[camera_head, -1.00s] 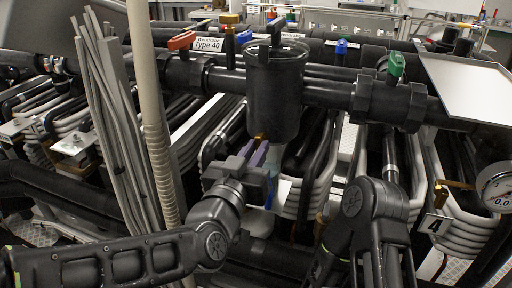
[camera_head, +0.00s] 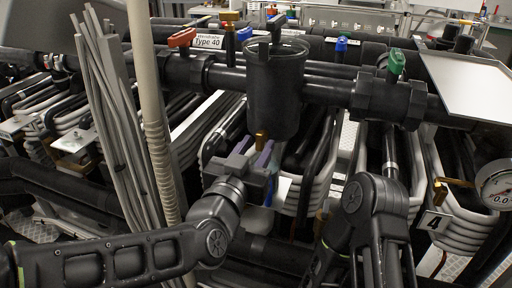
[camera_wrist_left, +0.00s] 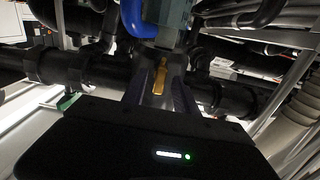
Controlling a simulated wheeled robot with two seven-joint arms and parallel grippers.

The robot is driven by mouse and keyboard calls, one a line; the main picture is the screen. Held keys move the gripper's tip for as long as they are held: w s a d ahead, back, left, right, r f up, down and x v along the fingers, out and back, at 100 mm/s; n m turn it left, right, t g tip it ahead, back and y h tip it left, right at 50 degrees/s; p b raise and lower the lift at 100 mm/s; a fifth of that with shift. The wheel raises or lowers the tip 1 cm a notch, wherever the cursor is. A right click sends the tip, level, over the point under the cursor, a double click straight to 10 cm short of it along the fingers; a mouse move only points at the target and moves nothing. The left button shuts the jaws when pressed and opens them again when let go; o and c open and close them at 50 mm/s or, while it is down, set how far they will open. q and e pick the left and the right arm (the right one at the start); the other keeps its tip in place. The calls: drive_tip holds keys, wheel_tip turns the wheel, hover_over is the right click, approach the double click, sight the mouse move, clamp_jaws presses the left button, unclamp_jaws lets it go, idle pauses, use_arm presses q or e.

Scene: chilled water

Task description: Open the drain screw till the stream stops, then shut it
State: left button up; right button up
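The black cylindrical pot (camera_head: 274,95) sits among the dark pipes at the centre of the head view. The small brass drain screw (camera_head: 261,141) projects from its underside. My left gripper (camera_head: 254,152) is just below the pot, its two purplish fingers spread on either side of the screw. In the left wrist view the brass screw (camera_wrist_left: 159,77) lies between the open fingers (camera_wrist_left: 158,90), with gaps on both sides. I cannot clearly make out a water stream. My right arm shows at the lower right, but its gripper is not visible.
Red (camera_head: 181,38) and green (camera_head: 396,62) valve handles sit on the pipe either side of the pot. A pressure gauge (camera_head: 497,186) is at the right edge. Grey rods (camera_head: 112,110) stand left of my gripper. Pale coiled tubes crowd the space below.

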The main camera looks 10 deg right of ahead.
use_arm(q)
drive_tip(key=v, duration=0.7)
drive_tip(key=shift+s+a, duration=0.25)
drive_tip(key=shift+s, duration=0.1)
idle(0.4)
